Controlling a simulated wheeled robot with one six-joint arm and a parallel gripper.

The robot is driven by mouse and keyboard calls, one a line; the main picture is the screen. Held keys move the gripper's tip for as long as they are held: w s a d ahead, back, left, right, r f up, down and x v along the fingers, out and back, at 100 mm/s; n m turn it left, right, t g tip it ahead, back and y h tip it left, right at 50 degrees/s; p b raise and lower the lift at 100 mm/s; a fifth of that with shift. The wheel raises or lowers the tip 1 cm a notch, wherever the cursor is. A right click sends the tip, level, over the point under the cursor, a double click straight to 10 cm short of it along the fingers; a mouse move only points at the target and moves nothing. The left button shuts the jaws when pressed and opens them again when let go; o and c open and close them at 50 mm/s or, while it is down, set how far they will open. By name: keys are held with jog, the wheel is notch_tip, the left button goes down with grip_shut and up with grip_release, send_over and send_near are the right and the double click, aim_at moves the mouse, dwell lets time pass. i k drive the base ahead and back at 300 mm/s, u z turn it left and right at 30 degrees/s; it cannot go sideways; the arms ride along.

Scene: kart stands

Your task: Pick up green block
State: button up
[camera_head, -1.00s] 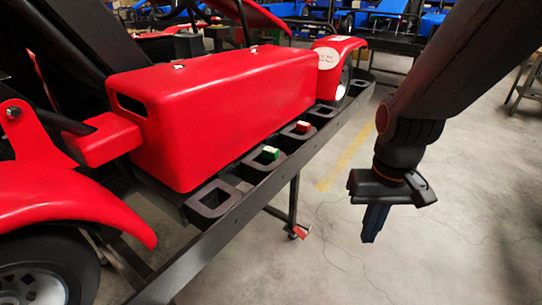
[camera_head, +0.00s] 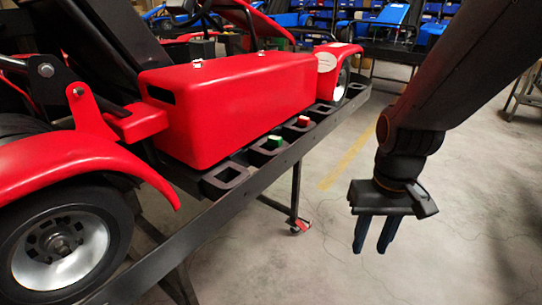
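A small green block (camera_head: 274,142) sits at one of the black square holders along the side rail of the kart stand, beside the red kart's side pod. My gripper (camera_head: 373,250) hangs to the right of the stand over the bare floor, pointing down. Its two dark blue fingers are apart with a narrow gap and nothing between them. It is well apart from the green block, to its right and lower in the picture.
A red block (camera_head: 303,121) sits in the holder just beyond the green one. An empty holder (camera_head: 224,179) is nearer. The red side pod (camera_head: 235,105) stands close behind the holders. The stand's black rail (camera_head: 215,215) runs along the front.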

aim_at(276, 141)
jog(key=u, duration=0.15)
jog(key=i, duration=0.85)
jog(key=z, duration=0.55)
